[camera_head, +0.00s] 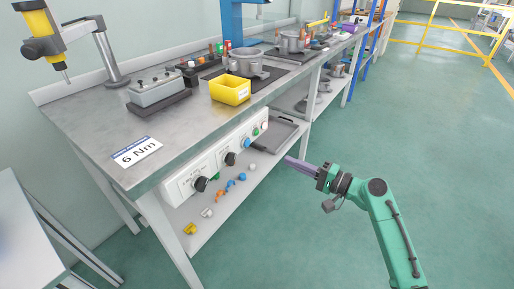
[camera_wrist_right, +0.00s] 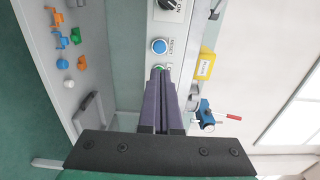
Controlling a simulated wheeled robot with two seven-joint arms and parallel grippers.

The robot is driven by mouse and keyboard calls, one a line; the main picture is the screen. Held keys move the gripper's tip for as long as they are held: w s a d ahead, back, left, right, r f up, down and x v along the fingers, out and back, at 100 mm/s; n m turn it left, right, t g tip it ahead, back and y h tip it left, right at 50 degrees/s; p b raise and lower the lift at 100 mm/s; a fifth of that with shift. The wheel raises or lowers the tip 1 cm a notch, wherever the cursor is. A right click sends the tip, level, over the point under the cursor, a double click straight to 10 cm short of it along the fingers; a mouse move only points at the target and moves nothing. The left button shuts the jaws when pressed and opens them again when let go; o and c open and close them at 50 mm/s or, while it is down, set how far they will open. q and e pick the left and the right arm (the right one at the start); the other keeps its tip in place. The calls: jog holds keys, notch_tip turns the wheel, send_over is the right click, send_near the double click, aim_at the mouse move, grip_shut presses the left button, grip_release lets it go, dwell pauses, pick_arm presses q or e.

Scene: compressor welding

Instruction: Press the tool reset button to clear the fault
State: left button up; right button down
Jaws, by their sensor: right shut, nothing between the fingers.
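The white control panel (camera_head: 215,160) is on the front of the workbench, with dark knobs and a row of small buttons at its right end. In the right wrist view, the blue button (camera_wrist_right: 160,46) has the word RESET beside it. A green button (camera_wrist_right: 158,68) is partly hidden behind my fingertips. My right gripper (camera_head: 288,160) is shut and empty, pointing at the panel from the right. In the head view, a gap shows between its tips and the buttons. In the right wrist view, its purple fingers (camera_wrist_right: 160,78) overlap the green button, next to the blue one. My left gripper is not in view.
A lower shelf holds several coloured fittings (camera_head: 220,196) and a dark tray (camera_head: 281,135). A yellow bin (camera_head: 230,90), a grey box (camera_head: 157,90) and a 6 Nm sign (camera_head: 137,151) are on the benchtop. Open green floor (camera_head: 430,130) lies to the right.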

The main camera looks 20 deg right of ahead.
aim_at(248, 144)
jog(key=x, duration=1.2)
jog(key=shift+w+a+p, duration=0.15)
jog(key=shift+w+p, duration=0.1)
jog(key=shift+p, duration=0.1)
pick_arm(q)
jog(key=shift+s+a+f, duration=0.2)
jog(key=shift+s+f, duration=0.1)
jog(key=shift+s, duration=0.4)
pick_arm(e)
jog(key=shift+w+a, duration=0.1)
